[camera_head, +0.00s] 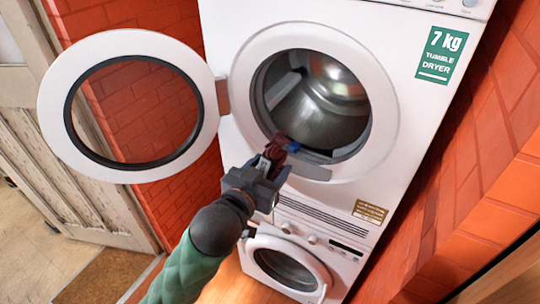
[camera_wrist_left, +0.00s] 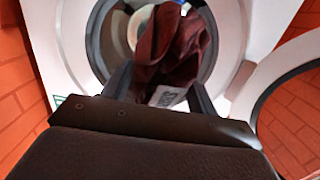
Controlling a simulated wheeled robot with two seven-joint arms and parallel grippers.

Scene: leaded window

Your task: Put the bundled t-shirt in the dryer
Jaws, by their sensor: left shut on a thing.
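The bundled t-shirt (camera_head: 277,148) is dark red with a small blue part, and it shows large in the left wrist view (camera_wrist_left: 172,48). My left gripper (camera_head: 270,163) is shut on it and holds it in front of the lower left rim of the dryer opening. The white dryer (camera_head: 240,40) has its round door (camera_head: 60,75) swung open to the left. The metal drum (camera_head: 325,100) is visible inside and looks empty in the part I see. In the left wrist view the shirt lies between the fingers (camera_wrist_left: 162,88), with the opening behind it. My right gripper is out of view.
A second white machine (camera_head: 262,243) stands below the dryer, its round door (camera_head: 288,268) at the front. Red brick walls (camera_head: 480,160) stand at both sides. A pale wooden door (camera_head: 60,175) and a brown mat (camera_head: 90,278) are at the left.

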